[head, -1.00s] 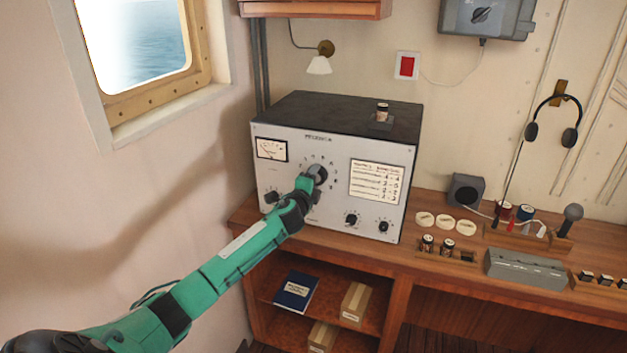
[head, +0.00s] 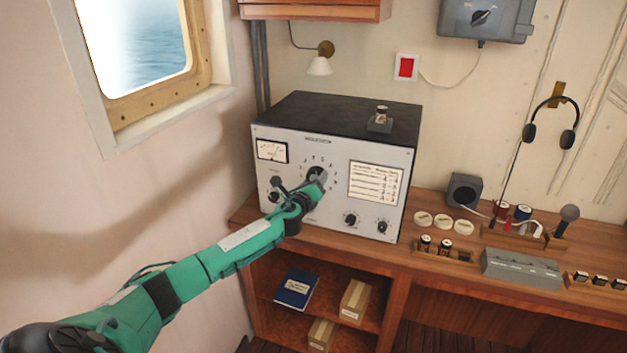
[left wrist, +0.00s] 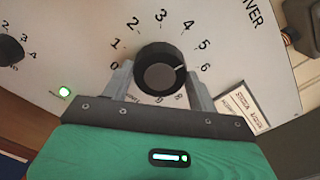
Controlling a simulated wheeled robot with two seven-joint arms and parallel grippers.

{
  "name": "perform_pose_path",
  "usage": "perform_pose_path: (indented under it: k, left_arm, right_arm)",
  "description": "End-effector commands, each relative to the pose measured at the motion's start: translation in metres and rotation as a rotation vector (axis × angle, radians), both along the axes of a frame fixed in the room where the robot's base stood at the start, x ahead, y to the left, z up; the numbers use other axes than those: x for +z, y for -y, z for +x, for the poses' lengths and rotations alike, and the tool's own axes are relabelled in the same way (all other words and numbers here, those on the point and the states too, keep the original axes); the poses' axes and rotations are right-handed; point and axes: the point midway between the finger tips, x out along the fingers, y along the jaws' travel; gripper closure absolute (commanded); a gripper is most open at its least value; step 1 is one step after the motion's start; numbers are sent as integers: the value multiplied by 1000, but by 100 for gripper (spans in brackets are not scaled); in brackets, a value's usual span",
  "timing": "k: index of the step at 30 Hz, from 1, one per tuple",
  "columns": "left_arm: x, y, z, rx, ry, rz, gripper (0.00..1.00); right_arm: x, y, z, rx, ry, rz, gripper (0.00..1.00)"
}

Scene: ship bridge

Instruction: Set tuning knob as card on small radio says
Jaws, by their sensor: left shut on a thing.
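The radio receiver (head: 285,210) stands on the desk, with a light front panel and a dark top. Its black tuning knob (left wrist: 160,68) sits inside a ring of numbers in the left wrist view. The knob's white line points right and slightly up, between 5 and 6. My left gripper (left wrist: 160,80) is shut on this knob, one finger on each side. In the head view my left gripper (head: 317,180) partly hides the knob and dial. A card (head: 376,184) with handwritten rows is on the panel's right; I cannot read it. My right gripper is not in view.
Smaller knobs (head: 351,219) sit low on the panel, and a meter (head: 271,150) at upper left. A small holder with a battery-like cylinder (head: 381,113) is on top.

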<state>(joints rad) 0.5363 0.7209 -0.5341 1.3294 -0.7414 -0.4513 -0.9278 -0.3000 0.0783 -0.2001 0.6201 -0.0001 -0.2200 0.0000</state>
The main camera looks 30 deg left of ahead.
Motion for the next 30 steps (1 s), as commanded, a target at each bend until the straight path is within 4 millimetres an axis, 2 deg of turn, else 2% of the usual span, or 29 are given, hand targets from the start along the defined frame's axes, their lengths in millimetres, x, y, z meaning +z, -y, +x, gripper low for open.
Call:
perform_pose_path:
  k: [9,23,24,27,30]
  left_arm:
    - [-1,1,0,-1,-23,89,64]
    - [-2,1,0,-1,-25,99,64]
    - [-2,1,0,-1,-25,99,35]
    - [-1,1,0,-1,-25,99,19]
    - [-1,1,0,-1,-25,99,19]
  right_arm:
    - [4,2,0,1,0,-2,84]
    - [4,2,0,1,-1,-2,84]
    - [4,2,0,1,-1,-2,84]
    - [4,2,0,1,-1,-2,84]
    - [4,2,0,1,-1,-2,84]
